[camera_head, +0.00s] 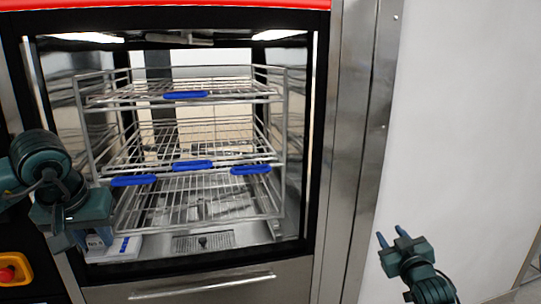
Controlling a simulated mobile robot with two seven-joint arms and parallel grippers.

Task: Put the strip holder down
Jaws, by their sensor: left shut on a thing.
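The strip holder appears to be the small white box with blue marks (112,249) at the lower left of the washer opening. My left gripper (82,238) is shut on it, and the gripper and hand hide its left and upper part. I cannot tell whether its underside touches the chamber's front ledge. My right gripper (391,236) is empty, with its two fingers apart, in front of the white wall to the right of the washer.
The washer chamber (203,242) stands open, with a wire rack (200,188) of several levels carrying blue handles (186,95). A steel frame post (350,150) stands at right. A red button on a yellow plate (12,272) is at lower left.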

